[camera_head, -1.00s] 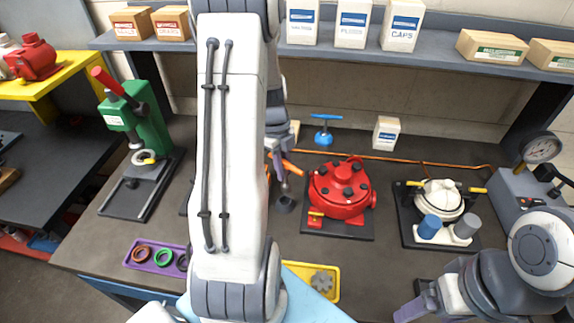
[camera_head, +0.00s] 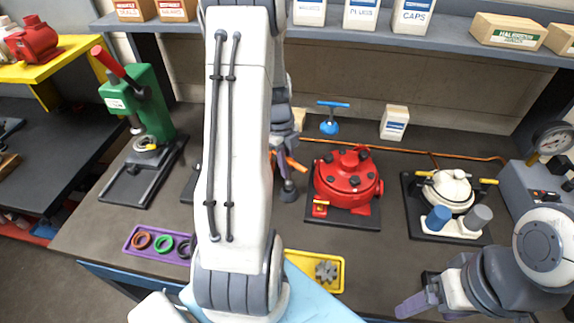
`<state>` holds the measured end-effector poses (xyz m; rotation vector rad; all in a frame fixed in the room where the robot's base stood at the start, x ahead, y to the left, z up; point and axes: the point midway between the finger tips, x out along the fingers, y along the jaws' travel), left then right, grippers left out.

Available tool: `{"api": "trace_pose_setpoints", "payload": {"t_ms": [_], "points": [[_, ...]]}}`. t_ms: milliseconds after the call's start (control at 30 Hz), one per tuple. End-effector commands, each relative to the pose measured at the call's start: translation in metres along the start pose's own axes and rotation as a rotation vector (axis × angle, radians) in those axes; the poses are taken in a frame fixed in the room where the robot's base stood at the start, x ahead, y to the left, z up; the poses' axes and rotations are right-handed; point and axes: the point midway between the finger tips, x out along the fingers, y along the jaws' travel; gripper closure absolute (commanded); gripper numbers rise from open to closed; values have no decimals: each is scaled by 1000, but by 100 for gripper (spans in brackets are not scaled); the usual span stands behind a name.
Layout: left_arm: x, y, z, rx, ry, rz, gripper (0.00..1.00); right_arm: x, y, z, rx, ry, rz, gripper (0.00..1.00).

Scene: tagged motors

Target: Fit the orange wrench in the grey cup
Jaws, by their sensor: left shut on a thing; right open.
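An orange wrench (camera_head: 292,164) shows in part at my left gripper (camera_head: 279,157), which is shut on it above the bench. My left arm hides much of this area. A small dark round piece (camera_head: 288,190) shows just below; I cannot tell whether it is apart from the wrench. A grey cup (camera_head: 473,218) stands beside a blue cup (camera_head: 438,218) in front of the white motor (camera_head: 448,190), to the right of the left gripper. My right gripper (camera_head: 405,306) is open at the lower right, apart from these cups.
A red motor (camera_head: 347,178) stands between the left gripper and the cups. A yellow tray (camera_head: 338,280) holds a gear, and a purple tray (camera_head: 134,242) holds rings. A green press (camera_head: 150,100) stands left; a gauge box (camera_head: 545,185) stands right. An orange cable runs behind the motors.

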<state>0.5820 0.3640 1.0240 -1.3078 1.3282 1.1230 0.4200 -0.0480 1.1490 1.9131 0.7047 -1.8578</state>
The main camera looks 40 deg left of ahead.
Motion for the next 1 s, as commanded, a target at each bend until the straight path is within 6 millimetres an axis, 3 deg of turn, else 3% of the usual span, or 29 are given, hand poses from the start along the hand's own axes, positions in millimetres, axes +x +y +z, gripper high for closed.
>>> {"api": "trace_pose_setpoints", "payload": {"t_ms": [1000], "points": [[25, 0, 4, 0, 0, 0, 100, 23, 2, 1, 0, 0, 0, 20]]}}
